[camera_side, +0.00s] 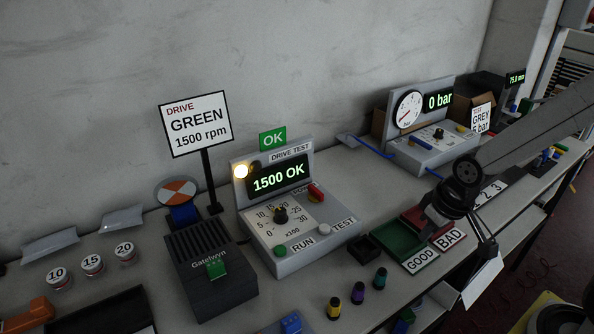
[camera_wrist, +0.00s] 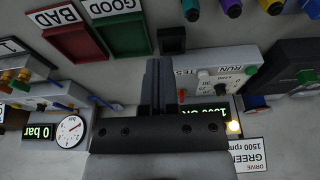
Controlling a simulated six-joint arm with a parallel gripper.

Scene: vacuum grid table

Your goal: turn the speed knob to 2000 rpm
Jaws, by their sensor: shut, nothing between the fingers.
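The black speed knob (camera_side: 281,214) sits on the white dial of the drive test box (camera_side: 318,246), with a scale from 0 to 30 marked x100. Its pointer is too small to read. The box display (camera_side: 278,177) reads 1500 OK, and a green OK sign (camera_side: 272,139) stands above it. The sign on the post (camera_side: 196,124) reads DRIVE GREEN 1500 rpm. My gripper (camera_side: 438,212) is shut and empty, right of the box near the trays. In the wrist view my gripper (camera_wrist: 158,62) points toward the small black holder, with the dial (camera_wrist: 232,84) to its right, upside down.
A green GOOD tray (camera_side: 398,242) and a red BAD tray (camera_side: 440,222) lie near my gripper. A small black holder (camera_side: 366,248) stands between box and trays. A dark Gatelwyn unit (camera_side: 212,285) is left of the box. Coloured cylinders (camera_side: 358,293) stand in front. A lamp (camera_side: 241,171) glows.

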